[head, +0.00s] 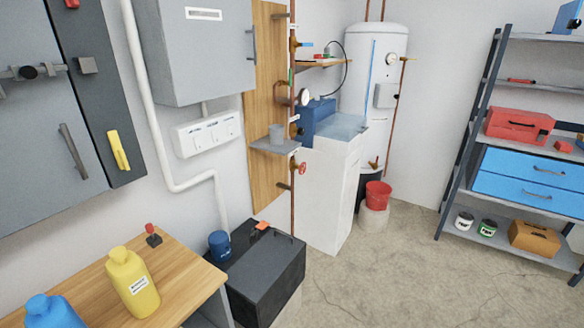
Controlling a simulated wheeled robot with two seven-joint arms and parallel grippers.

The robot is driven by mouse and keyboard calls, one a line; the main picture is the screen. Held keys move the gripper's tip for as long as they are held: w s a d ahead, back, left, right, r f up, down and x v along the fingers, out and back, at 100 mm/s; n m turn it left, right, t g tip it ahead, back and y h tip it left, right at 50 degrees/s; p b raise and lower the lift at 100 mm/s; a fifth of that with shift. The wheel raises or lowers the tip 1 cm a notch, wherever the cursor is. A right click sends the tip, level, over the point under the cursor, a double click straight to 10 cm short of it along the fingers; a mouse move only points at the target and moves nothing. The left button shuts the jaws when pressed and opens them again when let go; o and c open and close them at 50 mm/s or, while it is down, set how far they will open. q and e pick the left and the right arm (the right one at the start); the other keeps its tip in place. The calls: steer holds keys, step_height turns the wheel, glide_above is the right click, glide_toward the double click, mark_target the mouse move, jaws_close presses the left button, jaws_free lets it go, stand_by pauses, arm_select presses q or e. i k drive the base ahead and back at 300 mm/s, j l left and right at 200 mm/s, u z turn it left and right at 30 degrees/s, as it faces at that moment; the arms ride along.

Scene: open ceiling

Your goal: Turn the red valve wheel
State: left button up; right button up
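A small red valve wheel (302,168) sits on the vertical copper pipe (293,210) in front of the wooden wall panel, just below a small grey shelf. It is small in the picture, and its turn angle cannot be made out. Neither of my grippers shows in the head view.
A black chest (262,275) stands on the floor below the valve. A white sink cabinet (328,190) stands right behind it. A wooden table (185,285) with a yellow bottle (133,284) is at front left. A shelf rack (470,130) stands right. The middle floor (400,270) is clear.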

mark_target(304, 163)
steer(key=i+l+u, duration=0.2)
steer(key=u, duration=0.25)
steer(key=i+l+u, duration=0.15)
steer(key=u, duration=0.25)
steer(key=i+l+u, duration=0.1)
steer(key=l+u, duration=0.35)
steer(key=j, duration=0.1)
